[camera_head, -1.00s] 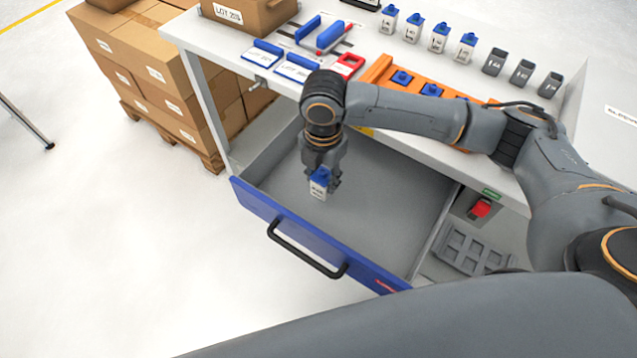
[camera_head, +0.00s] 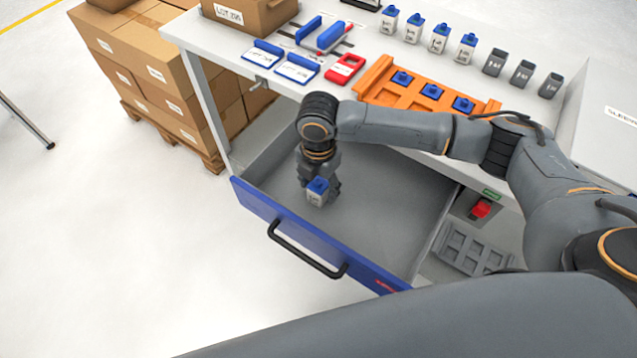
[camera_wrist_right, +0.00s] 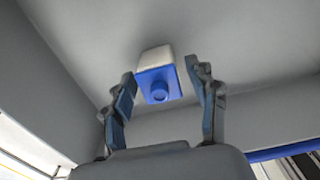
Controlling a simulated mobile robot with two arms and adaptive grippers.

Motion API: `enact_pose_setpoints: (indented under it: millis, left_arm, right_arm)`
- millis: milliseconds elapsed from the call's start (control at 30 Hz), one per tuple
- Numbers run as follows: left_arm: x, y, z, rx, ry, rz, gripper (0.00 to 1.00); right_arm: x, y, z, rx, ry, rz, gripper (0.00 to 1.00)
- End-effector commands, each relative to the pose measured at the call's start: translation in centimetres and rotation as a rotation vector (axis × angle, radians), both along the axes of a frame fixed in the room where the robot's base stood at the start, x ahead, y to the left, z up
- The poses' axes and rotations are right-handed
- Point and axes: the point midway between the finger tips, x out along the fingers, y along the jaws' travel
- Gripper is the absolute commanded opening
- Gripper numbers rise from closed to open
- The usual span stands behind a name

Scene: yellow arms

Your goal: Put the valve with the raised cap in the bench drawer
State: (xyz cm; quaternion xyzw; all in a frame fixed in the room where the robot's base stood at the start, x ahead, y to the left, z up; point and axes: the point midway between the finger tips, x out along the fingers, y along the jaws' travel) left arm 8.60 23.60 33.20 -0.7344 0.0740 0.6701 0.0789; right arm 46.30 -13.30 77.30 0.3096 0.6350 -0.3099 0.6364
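The valve (camera_head: 317,193), a small pale block with a blue cap, is inside the open bench drawer (camera_head: 378,215), near its front left part. In the right wrist view the valve (camera_wrist_right: 157,72) shows its blue cap and a round raised knob facing the camera. My right gripper (camera_head: 326,182) is down in the drawer at the valve. In the wrist view its fingers (camera_wrist_right: 160,82) are spread to either side of the cap, with a gap at the right finger. Whether the valve's base rests on the drawer floor is hard to tell. My left gripper is out of view.
The drawer's blue front (camera_head: 300,240) has a black handle. On the bench above stand several blue-capped valves (camera_head: 440,38), grey capless ones (camera_head: 522,73) and an orange rack (camera_head: 380,83). Cartons (camera_head: 150,75) are stacked at left. The drawer's right half is clear.

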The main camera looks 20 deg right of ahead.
Motion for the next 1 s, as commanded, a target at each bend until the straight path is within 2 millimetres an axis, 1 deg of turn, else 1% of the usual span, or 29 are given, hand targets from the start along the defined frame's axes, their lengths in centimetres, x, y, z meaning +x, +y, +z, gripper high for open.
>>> enact_pose_setpoints:
  millis: [233, 367, 467, 700, 800, 900, 1000]
  left_arm:
    - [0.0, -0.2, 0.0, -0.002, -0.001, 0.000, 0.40]
    - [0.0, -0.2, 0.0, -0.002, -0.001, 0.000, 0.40]
    - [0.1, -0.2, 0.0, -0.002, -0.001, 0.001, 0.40]
    - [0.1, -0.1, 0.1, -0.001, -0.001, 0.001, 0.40]
    - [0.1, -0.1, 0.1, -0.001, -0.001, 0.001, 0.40]
    - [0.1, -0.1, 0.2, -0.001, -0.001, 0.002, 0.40]
    - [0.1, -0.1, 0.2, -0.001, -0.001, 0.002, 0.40]
  right_arm:
    - [0.0, 0.0, 0.1, 0.000, 0.000, 0.000, 0.60]
    - [0.1, 0.0, 1.0, 0.001, -0.001, -0.001, 0.60]
    - [0.1, 0.0, 2.6, 0.001, -0.004, 0.001, 0.60]
    - [0.1, 0.0, 7.9, 0.002, -0.004, 0.000, 0.60]
    - [0.1, 0.0, 9.7, 0.001, -0.003, 0.000, 0.60]
    - [0.1, 0.1, 11.1, 0.001, -0.002, -0.001, 0.60]
    - [0.0, 0.0, 11.9, 0.001, -0.001, -0.001, 0.60]
